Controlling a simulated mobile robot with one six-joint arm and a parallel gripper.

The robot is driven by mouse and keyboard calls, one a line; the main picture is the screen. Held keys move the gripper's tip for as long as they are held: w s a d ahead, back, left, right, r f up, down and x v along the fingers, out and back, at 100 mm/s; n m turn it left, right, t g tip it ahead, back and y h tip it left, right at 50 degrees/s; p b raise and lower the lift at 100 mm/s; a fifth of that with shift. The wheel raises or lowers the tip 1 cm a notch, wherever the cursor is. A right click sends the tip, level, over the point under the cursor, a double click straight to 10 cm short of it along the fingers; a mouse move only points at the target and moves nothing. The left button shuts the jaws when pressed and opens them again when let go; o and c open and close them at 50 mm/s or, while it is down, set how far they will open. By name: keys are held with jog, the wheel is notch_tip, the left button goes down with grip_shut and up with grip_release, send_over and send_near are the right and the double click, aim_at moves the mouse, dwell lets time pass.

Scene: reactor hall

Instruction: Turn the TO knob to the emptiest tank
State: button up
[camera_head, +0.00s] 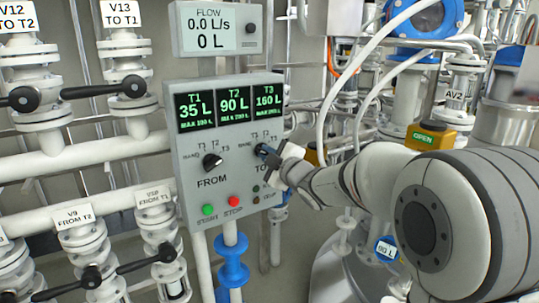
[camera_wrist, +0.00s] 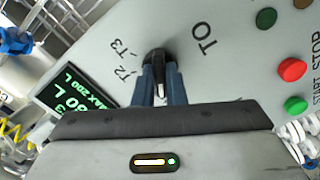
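The grey control panel (camera_head: 226,150) stands in the middle of the head view. Its displays read T1 35 L (camera_head: 196,108), T2 90 L (camera_head: 234,105) and T3 160 L (camera_head: 268,104). The black TO knob (camera_wrist: 157,55) is on its right side, with T1, T2 and T3 labels around it. My gripper (camera_head: 268,151) reaches the knob from the right. In the wrist view, its two blue fingers (camera_wrist: 161,74) are close on both sides of the knob's grip, which shows between them with a white mark. The fingers partly hide the knob, so its setting is unclear.
The FROM knob (camera_head: 212,161) sits left of TO. Below are the green START button (camera_head: 208,210) and red STOP button (camera_head: 233,202). The flow display (camera_head: 210,27) reads 0.0 L/s and 0 L. Labelled valves and pipes (camera_head: 126,80) crowd the left.

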grip_shut()
jog(key=shift+m, duration=0.3)
jog(key=m+p, duration=0.1)
jog(key=m, duration=0.2)
jog(key=shift+r+m, duration=0.1)
jog(key=shift+m, duration=0.2)
jog(key=shift+m+p, duration=0.7)
jog(key=shift+m, duration=1.1)
jog(key=o, duration=0.5)
grip_release()
jog(key=shift+o, duration=0.2)
jog(key=shift+d, duration=0.1)
